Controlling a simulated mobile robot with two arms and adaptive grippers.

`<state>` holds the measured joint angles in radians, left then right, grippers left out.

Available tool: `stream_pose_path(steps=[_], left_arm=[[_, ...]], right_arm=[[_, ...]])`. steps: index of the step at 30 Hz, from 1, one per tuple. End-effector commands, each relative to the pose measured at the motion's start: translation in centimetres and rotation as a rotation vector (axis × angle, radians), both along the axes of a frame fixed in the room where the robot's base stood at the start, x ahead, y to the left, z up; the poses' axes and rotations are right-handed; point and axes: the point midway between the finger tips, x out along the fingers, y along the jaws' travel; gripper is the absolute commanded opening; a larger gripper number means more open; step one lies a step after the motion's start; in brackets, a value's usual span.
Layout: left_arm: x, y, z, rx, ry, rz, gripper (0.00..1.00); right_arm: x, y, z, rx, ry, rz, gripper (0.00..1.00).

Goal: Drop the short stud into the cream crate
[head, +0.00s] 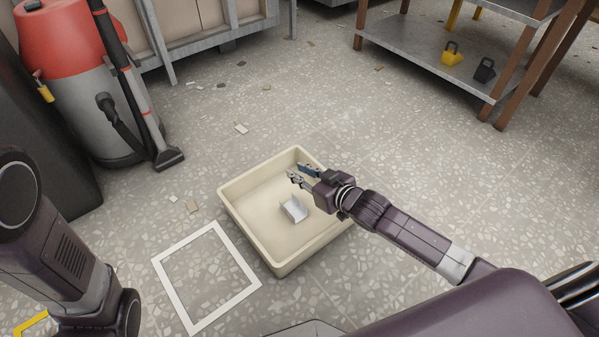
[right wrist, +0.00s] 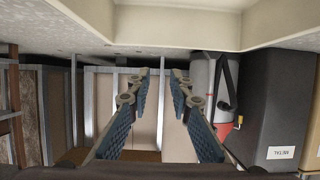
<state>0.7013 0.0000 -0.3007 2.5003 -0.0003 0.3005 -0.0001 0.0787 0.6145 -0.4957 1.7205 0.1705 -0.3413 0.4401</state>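The cream crate (head: 240,210) is on the speckled floor in the middle of the head view. The short stud (head: 294,209), a small pale metal channel piece, appears inside the crate, right of its middle; whether it lies flat on the bottom is hard to tell. My right gripper (head: 299,172) is over the crate's far part, its fingers apart and empty, and not touching the stud. In the right wrist view the open blue-padded fingers (right wrist: 161,75) have nothing between them, and the crate (right wrist: 180,28) shows upside down at the top. My left gripper is out of view.
A white floor frame marking (head: 206,277) lies left of the crate. A red and grey vacuum (head: 75,85) stands at upper left. A metal shelf (head: 430,72) with yellow and black padlock-like items is at upper right. Small scraps litter the otherwise open floor.

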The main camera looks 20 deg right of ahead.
Motion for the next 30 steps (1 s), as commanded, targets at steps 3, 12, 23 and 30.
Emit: stream_pose_path(steps=[3,12,23,30], left_arm=[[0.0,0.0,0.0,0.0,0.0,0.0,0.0],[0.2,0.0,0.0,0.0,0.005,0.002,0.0],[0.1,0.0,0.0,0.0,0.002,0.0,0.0],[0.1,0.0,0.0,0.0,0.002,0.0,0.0]], right_arm=[[0.0,0.0,0.0,0.0,0.0,0.0,0.25],[-0.5,-0.2,0.1,-0.001,0.002,-0.001,0.25],[-5.6,-2.0,2.2,-0.003,0.003,0.002,0.25],[-8.7,-3.1,3.6,-0.001,0.003,0.0,0.25]])
